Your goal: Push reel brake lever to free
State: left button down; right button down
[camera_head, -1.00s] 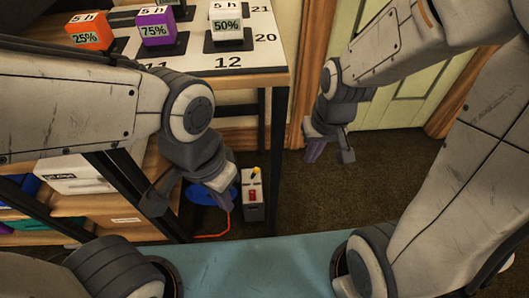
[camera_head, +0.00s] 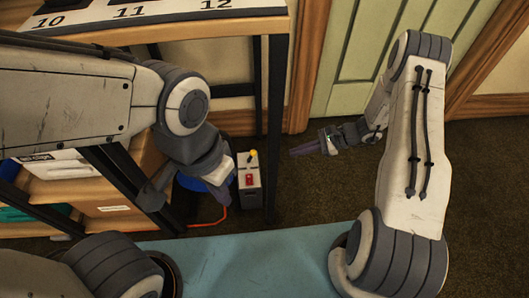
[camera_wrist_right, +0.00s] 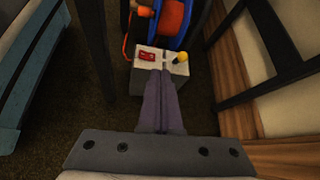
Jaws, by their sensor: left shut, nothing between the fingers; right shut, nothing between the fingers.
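A grey box (camera_head: 250,187) with a red switch (camera_head: 249,180) and a yellow-knobbed lever (camera_head: 253,157) stands on the floor by the shelf. In the right wrist view the yellow knob (camera_wrist_right: 181,58) sits right of the red switch (camera_wrist_right: 148,56). A blue reel (camera_head: 196,183) is left of the box, partly hidden by my left arm. My right gripper (camera_head: 294,151) is shut and empty, right of the box and pointing at it. In the wrist view its fingertips (camera_wrist_right: 160,74) overlap the box; contact cannot be told. My left gripper (camera_head: 190,165) is shut and empty, its fingertips unclear.
A shelf (camera_head: 170,25) with black posts stands at left, holding boxes. An orange cable (camera_head: 215,222) runs from the reel along the floor. A green door (camera_head: 360,55) is behind. Brown carpet (camera_head: 310,195) is clear right of the box.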

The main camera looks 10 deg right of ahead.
jog(key=w+f+m+t, duration=0.1)
jog(key=d+f+m+t, duration=0.1)
jog(key=w+f+m+t+y, duration=0.1)
jog(key=shift+w+d+f, duration=0.3)
jog(key=b, duration=0.6)
send_near(251, 156)
jog(key=w+a+f, duration=0.1)
jog(key=w+a, duration=0.1)
jog(key=a, duration=0.1)
jog(key=shift+w+a+f, duration=0.2)
jog(key=shift+w+a, duration=0.15)
jog(key=shift+a, duration=0.05)
